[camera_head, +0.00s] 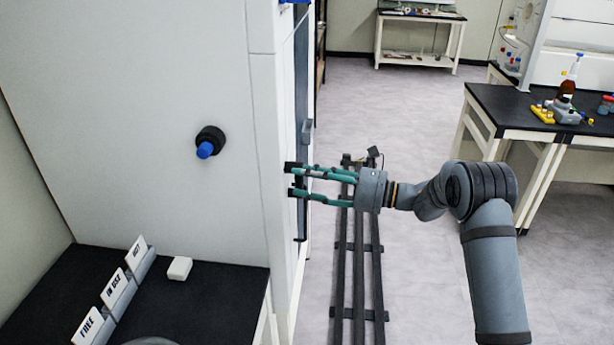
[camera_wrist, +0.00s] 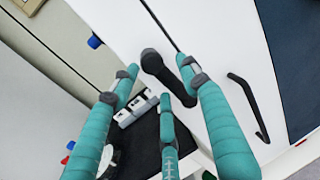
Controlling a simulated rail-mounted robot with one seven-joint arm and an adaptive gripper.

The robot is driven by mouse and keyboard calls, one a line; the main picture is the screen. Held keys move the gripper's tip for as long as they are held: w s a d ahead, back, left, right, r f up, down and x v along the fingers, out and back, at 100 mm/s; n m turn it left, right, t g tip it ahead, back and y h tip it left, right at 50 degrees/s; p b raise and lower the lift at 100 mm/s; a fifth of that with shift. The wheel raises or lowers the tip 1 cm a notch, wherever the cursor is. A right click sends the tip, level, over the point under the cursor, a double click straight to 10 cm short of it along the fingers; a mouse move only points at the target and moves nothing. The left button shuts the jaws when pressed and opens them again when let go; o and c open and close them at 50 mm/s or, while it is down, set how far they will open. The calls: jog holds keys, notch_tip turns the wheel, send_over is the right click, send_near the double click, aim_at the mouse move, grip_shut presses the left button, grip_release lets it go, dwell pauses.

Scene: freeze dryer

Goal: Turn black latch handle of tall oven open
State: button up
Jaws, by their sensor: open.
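The tall oven (camera_head: 150,60) is a large white cabinet at the left in the head view, with its door face seen nearly edge-on. My gripper (camera_head: 291,180) points left with its teal fingers apart at that door face. In the wrist view, the black latch handle (camera_wrist: 152,62) is a thick dark lever on the white door. It lies between the spread fingertips of my gripper (camera_wrist: 161,76) and runs down behind them. I cannot tell whether any finger touches it.
A thin black bar handle (camera_wrist: 249,104) is on a white panel right of the fingers. A black bench (camera_head: 215,300) with label cards stands below left. Floor rails (camera_head: 358,270) run under my arm. A black-topped bench (camera_head: 500,105) with bottles stands right; the floor between is clear.

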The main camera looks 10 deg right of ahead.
jog(key=shift+c, duration=1.4)
jog(key=shift+s, duration=0.1)
jog(key=shift+c, duration=1.3)
jog(key=c, duration=0.5)
